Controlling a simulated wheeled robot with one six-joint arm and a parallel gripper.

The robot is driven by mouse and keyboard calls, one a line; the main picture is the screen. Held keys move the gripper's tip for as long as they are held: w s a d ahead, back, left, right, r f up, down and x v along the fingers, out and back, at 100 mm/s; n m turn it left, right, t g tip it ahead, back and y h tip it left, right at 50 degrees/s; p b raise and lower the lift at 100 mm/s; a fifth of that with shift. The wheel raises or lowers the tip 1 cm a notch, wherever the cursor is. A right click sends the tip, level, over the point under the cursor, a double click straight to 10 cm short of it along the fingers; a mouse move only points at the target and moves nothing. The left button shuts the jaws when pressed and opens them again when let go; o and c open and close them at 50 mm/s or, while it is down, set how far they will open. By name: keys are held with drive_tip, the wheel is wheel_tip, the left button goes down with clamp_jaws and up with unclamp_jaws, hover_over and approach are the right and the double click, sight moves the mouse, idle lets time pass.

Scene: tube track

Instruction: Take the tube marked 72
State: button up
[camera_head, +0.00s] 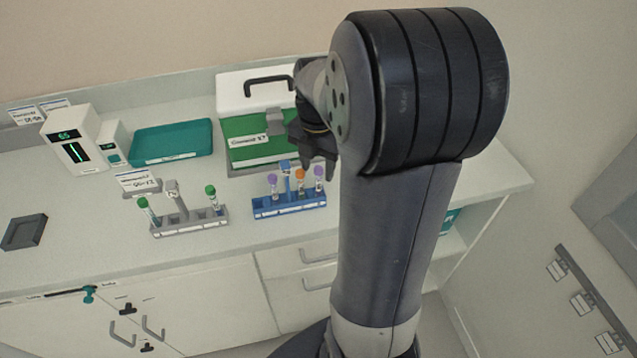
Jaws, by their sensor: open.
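Several capped tubes stand in two racks on the bench. The grey rack (190,223) holds a green-capped tube at its left end (146,210) and another at its right end (213,199). The blue rack (287,206) holds a purple-capped tube (273,184), an orange-capped tube (300,180) and a second purple-capped tube (318,178). I cannot read a 72 on any tube. My gripper (318,166) is open, points down and looks empty. In the picture its fingertips lie just above the right end of the blue rack; the height gap is hard to tell.
A white-lidded green box (255,137) stands behind the blue rack, with a teal tray (170,142) to its left. A white device (72,140) stands farther left. A dark block (24,232) lies at the front left. My arm hides the bench's right part.

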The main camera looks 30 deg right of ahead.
wheel_tip(320, 180, down, 4)
drive_tip(key=shift+s+f, duration=0.15)
drive_tip(key=shift+f, duration=0.05)
drive_tip(key=shift+c, duration=0.2)
drive_tip(key=c, duration=0.8)
wheel_tip(320, 180, up, 10)
drive_tip(key=shift+r, duration=0.1)
idle(0.4)
